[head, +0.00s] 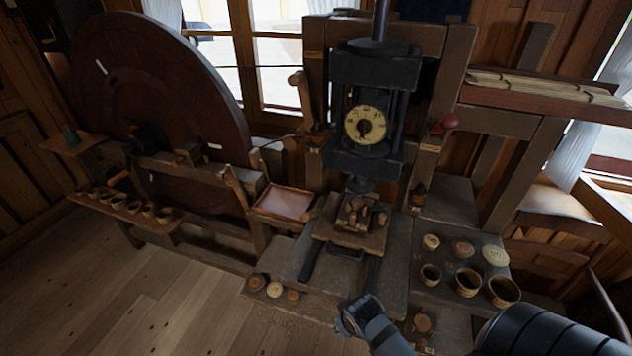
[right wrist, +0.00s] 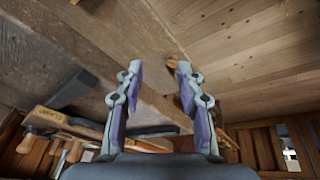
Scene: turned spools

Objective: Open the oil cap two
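I cannot tell which part is oil cap two. Small dark capped fittings sit on the press frame, one at its right post (head: 419,194) and one at its left post (head: 315,140). A round brown knob-like piece (head: 423,323) lies low on the bench front, partly hidden near my right arm. My right gripper (head: 347,320) is at the front edge of the bench, below the press. In the right wrist view my right gripper (right wrist: 158,78) is open with nothing between its fingers. A small brown piece (right wrist: 173,62) shows beside its right fingertip; contact is unclear. My left gripper is out of view.
A press with a yellow dial (head: 365,125) stands at the centre. Several lids and cups (head: 467,282) sit on the right bench. Small round pieces (head: 275,290) line the front ledge. A large dark wheel (head: 160,85) stands left. The wooden floor (head: 130,300) is clear.

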